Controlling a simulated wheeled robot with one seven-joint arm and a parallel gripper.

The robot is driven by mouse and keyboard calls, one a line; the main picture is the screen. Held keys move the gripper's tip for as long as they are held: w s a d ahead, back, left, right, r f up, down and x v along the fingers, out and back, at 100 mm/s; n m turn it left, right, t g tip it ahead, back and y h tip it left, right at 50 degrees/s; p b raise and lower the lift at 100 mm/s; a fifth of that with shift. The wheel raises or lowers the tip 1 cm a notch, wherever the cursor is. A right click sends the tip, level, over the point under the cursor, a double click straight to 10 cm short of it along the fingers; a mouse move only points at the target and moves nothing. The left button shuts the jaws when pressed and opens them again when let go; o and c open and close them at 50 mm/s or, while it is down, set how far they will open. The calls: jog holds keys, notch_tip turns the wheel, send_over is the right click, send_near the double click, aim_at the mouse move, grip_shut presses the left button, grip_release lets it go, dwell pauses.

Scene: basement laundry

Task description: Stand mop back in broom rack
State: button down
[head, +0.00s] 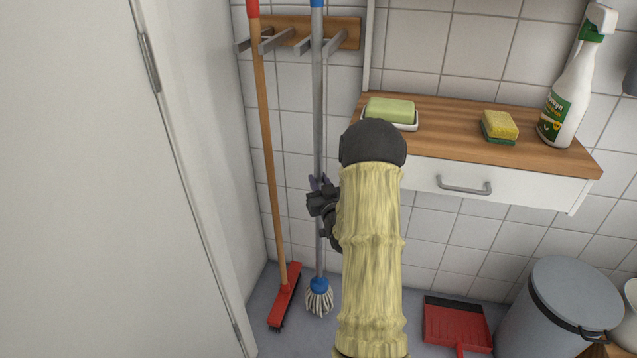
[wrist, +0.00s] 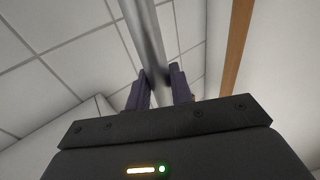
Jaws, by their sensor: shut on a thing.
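The mop (head: 318,120) stands close to upright, with a grey pole, a blue top end and a white-stranded head with a blue collar. Its pole passes between two prongs of the wooden broom rack (head: 349,33) on the tiled wall. I cannot tell how deep it sits there, or whether the strands touch the floor. My gripper (head: 319,184) is shut on the pole around mid-height, partly hidden by my arm. In the wrist view, the purple fingers of my gripper (wrist: 159,85) close around the mop pole (wrist: 143,30).
A red broom (head: 268,150) with a wooden handle stands left of the mop at the rack. A shelf with a drawer (head: 450,172) juts out at right, bearing soap, a sponge and a spray bottle. A red dustpan (head: 455,322) and grey bin (head: 565,305) are below. A white door (head: 75,180) is at left.

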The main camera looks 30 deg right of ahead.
jog(key=shift+s+d+f+b, duration=0.1)
jog(key=shift+s+f+b, duration=0.1)
jog(key=shift+f+b, duration=0.45)
jog(key=c, duration=1.3)
grip_release()
jog(key=shift+f, duration=0.15)
jog(key=shift+o, duration=0.8)
jog(key=shift+a, duration=0.25)
jog(key=shift+f, duration=0.15)
jog(key=p+v, duration=0.8)
jog(key=v, duration=0.9)
jog(key=shift+s, duration=0.3)
